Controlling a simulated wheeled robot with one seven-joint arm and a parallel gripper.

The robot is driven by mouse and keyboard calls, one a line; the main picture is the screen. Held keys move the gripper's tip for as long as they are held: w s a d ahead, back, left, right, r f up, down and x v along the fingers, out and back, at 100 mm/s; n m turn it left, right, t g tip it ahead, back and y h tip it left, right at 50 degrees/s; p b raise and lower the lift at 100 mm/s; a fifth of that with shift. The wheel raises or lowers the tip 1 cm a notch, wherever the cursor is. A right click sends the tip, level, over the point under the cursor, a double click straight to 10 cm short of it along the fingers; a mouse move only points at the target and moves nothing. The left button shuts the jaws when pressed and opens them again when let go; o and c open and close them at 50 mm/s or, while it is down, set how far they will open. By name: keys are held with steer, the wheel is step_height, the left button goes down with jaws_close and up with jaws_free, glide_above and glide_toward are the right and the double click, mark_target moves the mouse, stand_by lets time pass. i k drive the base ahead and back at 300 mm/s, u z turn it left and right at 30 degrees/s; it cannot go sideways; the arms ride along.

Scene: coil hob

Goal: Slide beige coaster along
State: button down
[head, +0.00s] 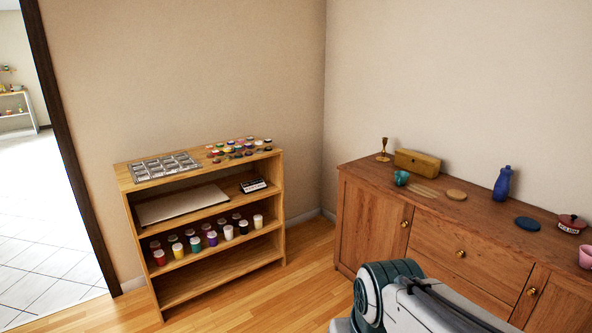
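The beige coaster (456,195) is a flat tan disc lying on top of the wooden sideboard (381,181) at the right. It lies right of a teal cup and left of a blue bottle, apart from both. A dark blue coaster (527,224) lies farther right on the same top. Part of my arm shows at the bottom right, in front of the sideboard. My gripper is out of view.
A shelf (220,284) with paint jars stands left; floor lies between.

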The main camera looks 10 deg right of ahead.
mark_target(456, 195)
steer(key=z, duration=0.2)
steer(key=i, duration=1.85)
steer(key=z, duration=1.15)
steer(key=i, duration=1.45)
steer(key=z, duration=0.7)
